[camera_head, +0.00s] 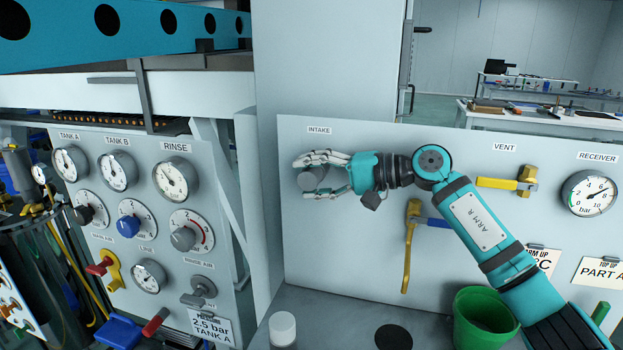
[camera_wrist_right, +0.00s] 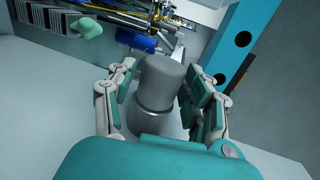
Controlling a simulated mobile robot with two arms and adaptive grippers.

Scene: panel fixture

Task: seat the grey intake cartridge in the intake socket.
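My right gripper (camera_head: 308,178) reaches in from the right, just under the INTAKE label on the panel. The grey cartridge (camera_head: 313,179), a short cylinder, is between its fingers. In the right wrist view the cartridge (camera_wrist_right: 161,82) shows a shiny ring round its lower part. The fingers of the right gripper (camera_wrist_right: 161,95) flank it closely on both sides. I cannot tell whether they press on it. The intake socket is hidden behind the cartridge and hand, so I cannot tell whether the cartridge is inside it. My left gripper is not in view.
A pale cylinder (camera_head: 283,329) stands on the counter (camera_head: 335,325), left of a dark round spot (camera_head: 393,338). A green bin (camera_head: 483,318) is at the right.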

